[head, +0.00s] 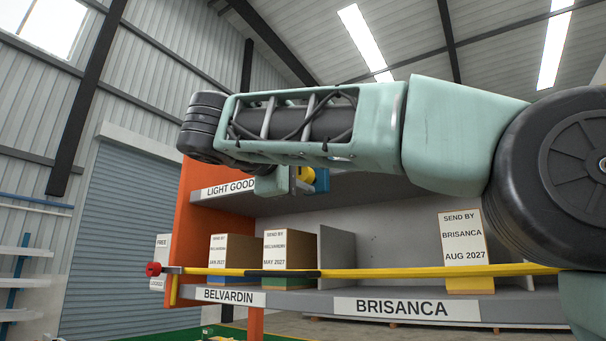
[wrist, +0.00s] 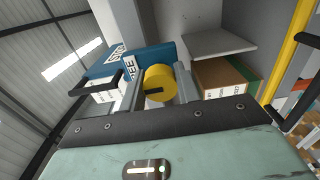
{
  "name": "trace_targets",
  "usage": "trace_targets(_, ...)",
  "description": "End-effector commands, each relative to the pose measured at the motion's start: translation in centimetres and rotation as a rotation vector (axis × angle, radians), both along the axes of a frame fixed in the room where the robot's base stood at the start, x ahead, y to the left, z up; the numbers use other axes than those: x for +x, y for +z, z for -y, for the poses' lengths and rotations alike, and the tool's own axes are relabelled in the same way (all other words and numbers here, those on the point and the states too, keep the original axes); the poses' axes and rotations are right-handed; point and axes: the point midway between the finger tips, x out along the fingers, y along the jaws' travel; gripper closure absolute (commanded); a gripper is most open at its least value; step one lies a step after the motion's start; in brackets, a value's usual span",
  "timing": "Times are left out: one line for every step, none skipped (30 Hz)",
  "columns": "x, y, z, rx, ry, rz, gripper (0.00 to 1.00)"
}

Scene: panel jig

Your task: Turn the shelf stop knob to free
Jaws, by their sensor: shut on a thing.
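A yellow round knob (wrist: 160,79) with a dark pointer mark sits in front of a blue block (wrist: 150,50) in the wrist view. A white label reading FREE (wrist: 129,68) is on the block, left of the knob. The mark points left in that view. My gripper (wrist: 160,88) is shut on the knob, one finger on each side. In the head view the yellow knob (head: 307,175) and blue block (head: 322,180) show small under my arm, partly hidden. A second label on the block is only partly readable.
A yellow bar (head: 400,272) runs along the lower shelf front. Its red end knob (head: 153,269) is beside a white FREE plate (head: 161,247). Cartons (head: 233,256) stand behind the bar, left of a grey divider (head: 337,248). A taller carton (head: 464,247) stands right.

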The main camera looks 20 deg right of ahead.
Motion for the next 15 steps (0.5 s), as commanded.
trace_targets(0.03, -0.08, -0.08, -0.002, 0.002, -0.004, 0.91)
trace_targets(0.03, -0.08, -0.08, -0.002, 0.002, -0.004, 0.91)
trace_targets(0.03, -0.08, -0.08, -0.001, 0.002, -0.003, 0.91)
trace_targets(0.03, -0.08, -0.08, -0.001, 0.002, -0.003, 0.91)
trace_targets(0.03, -0.08, -0.08, -0.001, 0.002, -0.003, 0.91)
trace_targets(0.03, -0.08, -0.08, -0.001, 0.002, -0.003, 0.91)
trace_targets(0.03, -0.08, -0.08, -0.001, 0.002, -0.003, 0.91)
trace_targets(0.03, -0.09, -0.08, -0.001, 0.002, -0.003, 0.91)
trace_targets(0.03, -0.09, -0.08, -0.001, 0.002, -0.003, 0.57)
trace_targets(0.03, -0.09, -0.08, -0.001, 0.001, -0.003, 0.49)
trace_targets(0.03, -0.08, -0.08, -0.001, 0.001, -0.003, 0.46)
trace_targets(0.02, -0.07, -0.07, -0.001, 0.001, -0.002, 0.46)
trace_targets(0.02, -0.07, -0.07, -0.001, 0.001, -0.002, 0.46)
trace_targets(0.02, -0.06, -0.06, -0.001, 0.001, -0.002, 0.46)
trace_targets(0.02, -0.06, -0.05, -0.001, 0.001, -0.001, 0.46)
